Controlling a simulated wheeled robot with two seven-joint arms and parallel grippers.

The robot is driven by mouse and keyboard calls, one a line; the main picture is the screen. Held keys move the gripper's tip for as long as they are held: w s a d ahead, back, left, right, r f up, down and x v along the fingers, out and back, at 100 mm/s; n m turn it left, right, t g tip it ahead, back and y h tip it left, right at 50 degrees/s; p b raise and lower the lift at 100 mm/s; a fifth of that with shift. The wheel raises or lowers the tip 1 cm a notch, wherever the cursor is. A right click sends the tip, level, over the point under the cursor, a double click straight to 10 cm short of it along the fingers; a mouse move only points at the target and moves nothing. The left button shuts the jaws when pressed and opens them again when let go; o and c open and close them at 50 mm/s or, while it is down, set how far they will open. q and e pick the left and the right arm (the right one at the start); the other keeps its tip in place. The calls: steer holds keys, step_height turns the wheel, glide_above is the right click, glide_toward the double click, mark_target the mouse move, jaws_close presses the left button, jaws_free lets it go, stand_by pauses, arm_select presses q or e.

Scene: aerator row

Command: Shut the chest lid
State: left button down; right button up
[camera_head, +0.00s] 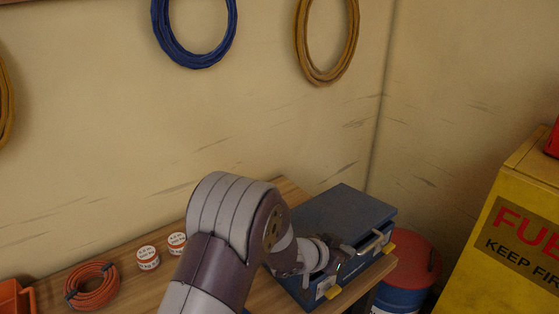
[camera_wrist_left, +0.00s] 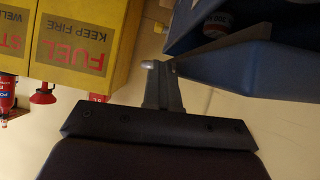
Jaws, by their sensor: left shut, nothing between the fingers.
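The dark blue chest (camera_head: 311,291) stands at the right end of the wooden bench. Its lid (camera_head: 347,208) shows a flat top, a pale handle (camera_head: 370,243) and yellow latches (camera_head: 388,248) at the front side. My left gripper (camera_head: 338,256) is shut and empty at the chest's near side, partly hidden by my own wrist. In the wrist view, which is upside down, the shut fingertips (camera_wrist_left: 152,66) are close to a blue panel (camera_wrist_left: 245,70) of the chest. A dark gap beside that panel suggests the lid is partly open; how far, and whether I touch it, I cannot tell.
An orange hose coil (camera_head: 92,285) and two small white-and-orange tins (camera_head: 148,257) lie on the bench (camera_head: 285,190). A red-topped barrel (camera_head: 412,262) and a yellow fuel cabinet (camera_head: 510,230) stand right of the chest. Hose coils hang on the wall.

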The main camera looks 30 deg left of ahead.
steer(key=shift+f+b, duration=0.85)
steer(key=shift+f, duration=0.4)
